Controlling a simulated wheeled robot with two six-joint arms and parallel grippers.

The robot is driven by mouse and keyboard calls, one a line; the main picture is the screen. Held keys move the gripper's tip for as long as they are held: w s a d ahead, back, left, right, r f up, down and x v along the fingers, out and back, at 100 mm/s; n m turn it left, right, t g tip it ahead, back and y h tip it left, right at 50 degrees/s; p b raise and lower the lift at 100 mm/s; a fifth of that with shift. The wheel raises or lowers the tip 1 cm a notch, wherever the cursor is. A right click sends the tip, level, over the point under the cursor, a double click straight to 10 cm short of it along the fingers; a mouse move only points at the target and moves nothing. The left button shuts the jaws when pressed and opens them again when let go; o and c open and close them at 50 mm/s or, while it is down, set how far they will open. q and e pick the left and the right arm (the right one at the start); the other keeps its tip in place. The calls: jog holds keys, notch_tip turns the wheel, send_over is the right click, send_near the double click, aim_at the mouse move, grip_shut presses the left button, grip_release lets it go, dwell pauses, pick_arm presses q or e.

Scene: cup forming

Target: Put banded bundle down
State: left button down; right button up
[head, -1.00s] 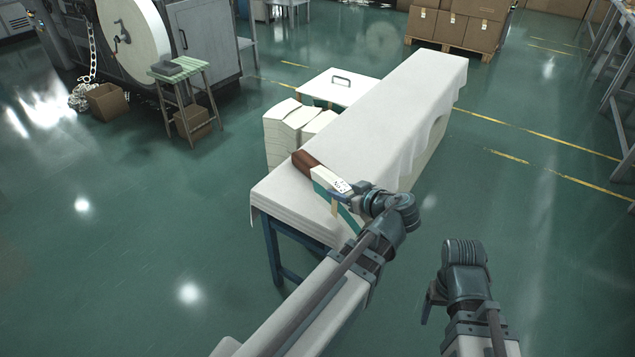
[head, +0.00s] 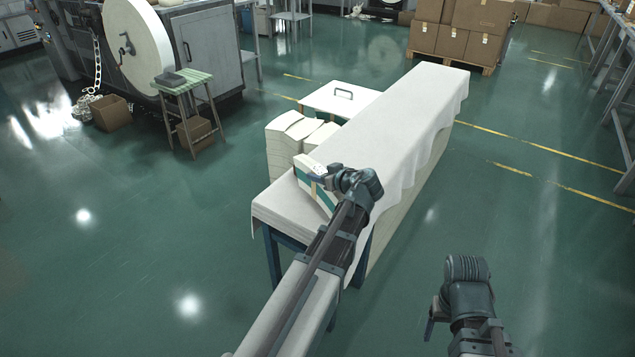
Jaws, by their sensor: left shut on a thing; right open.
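The banded bundle (head: 303,165) is a pale block of sheets with a green band. It is at the near end of the long white-covered table (head: 400,122), beside the cream stacks. My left gripper (head: 322,176) is shut on it from the right side and hides part of it. I cannot tell whether the bundle touches the cloth or hangs just above it. My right gripper (head: 431,322) is open and empty, low over the floor to the right of the table.
Several cream stacks (head: 287,145) stand along the table's left side. A green-topped stool (head: 185,85) stands further left. The far part of the tabletop is clear.

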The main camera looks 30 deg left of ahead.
pick_arm(q)
jog(key=shift+w+a, duration=0.25)
jog(key=shift+a, duration=0.05)
jog(key=f+b, duration=0.3)
jog(key=shift+w+a+f+b, duration=0.1)
jog(key=shift+a+f+b, duration=0.1)
jog(key=shift+f+b, duration=0.1)
jog(key=shift+f, duration=0.15)
jog(key=shift+c, duration=2)
grip_release()
